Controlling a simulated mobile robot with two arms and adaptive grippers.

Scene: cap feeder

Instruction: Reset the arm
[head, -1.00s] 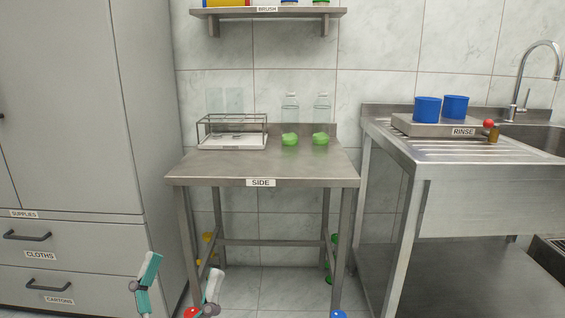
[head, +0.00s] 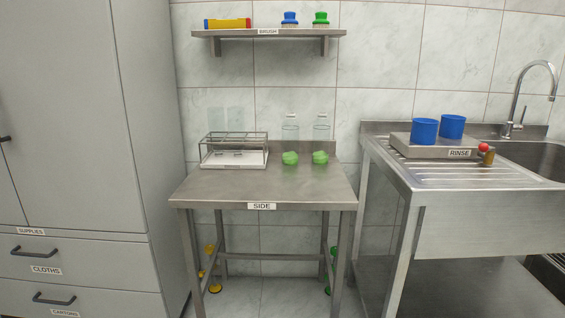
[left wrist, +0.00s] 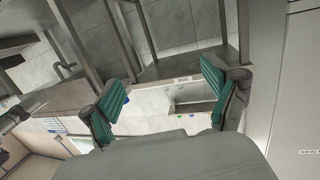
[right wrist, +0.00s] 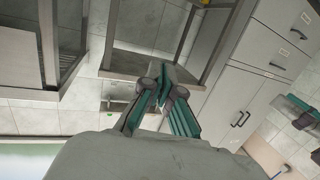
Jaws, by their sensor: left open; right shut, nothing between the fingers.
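My left gripper (left wrist: 160,100) shows in the left wrist view with its two green-padded fingers wide apart and nothing between them. My right gripper (right wrist: 162,85) shows in the right wrist view with its fingertips together and nothing held. Neither gripper shows in the head view now. Both are clear of the steel side table (head: 262,190), which stands ahead in the head view.
The side table bears a wire rack (head: 234,151) and two clear bottles with green objects before them. A grey cabinet (head: 75,120) stands left, a steel sink unit (head: 470,215) with blue cups right. A shelf (head: 268,34) with brushes hangs above. The table's front is bare.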

